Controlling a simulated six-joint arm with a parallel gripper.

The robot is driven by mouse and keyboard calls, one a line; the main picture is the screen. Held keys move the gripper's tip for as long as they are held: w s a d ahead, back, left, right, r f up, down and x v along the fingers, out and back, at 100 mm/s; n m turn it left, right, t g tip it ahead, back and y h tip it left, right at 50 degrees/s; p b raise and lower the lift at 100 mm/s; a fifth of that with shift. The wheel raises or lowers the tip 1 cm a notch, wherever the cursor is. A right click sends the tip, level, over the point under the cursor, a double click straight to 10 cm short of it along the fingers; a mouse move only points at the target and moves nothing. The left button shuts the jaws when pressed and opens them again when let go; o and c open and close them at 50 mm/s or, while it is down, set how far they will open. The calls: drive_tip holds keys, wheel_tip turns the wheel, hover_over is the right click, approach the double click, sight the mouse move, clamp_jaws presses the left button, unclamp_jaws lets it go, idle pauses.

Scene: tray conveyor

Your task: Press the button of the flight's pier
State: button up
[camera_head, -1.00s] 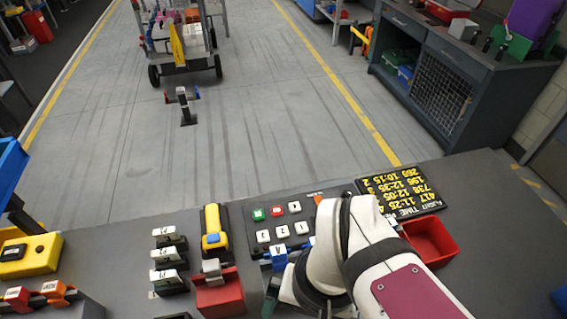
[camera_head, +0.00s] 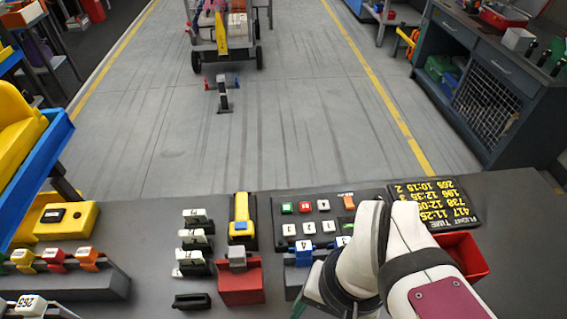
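A dark button panel (camera_head: 276,220) lies on the grey counter, with green, red, white and orange buttons. My white arm covers the panel's lower right.
A red bin (camera_head: 464,254) sits right of my arm. Left of the panel are a yellow device (camera_head: 241,222), a red block (camera_head: 241,284) and several labelled black holders (camera_head: 194,241). A rack of coloured tags (camera_head: 75,285) and a blue tray (camera_head: 45,178) stand left. A cart (camera_head: 226,40) is beyond the counter.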

clamp_jaws()
idle(1.3)
drive_tip(key=w+m+y, duration=0.4)
drive_tip(key=w+m, duration=0.9)
drive_tip(key=w+d+f+m+t+y, duration=0.2)
drive_tip(key=w+d+f+m+t, duration=0.2)
drive_tip(key=w+d+f+m, duration=0.3)
drive_tip(key=w+d+m, duration=0.3)
drive_tip(key=w+m, duration=0.2)
drive_tip(key=m, duration=0.1)
drive_tip(key=shift+y, duration=0.3)
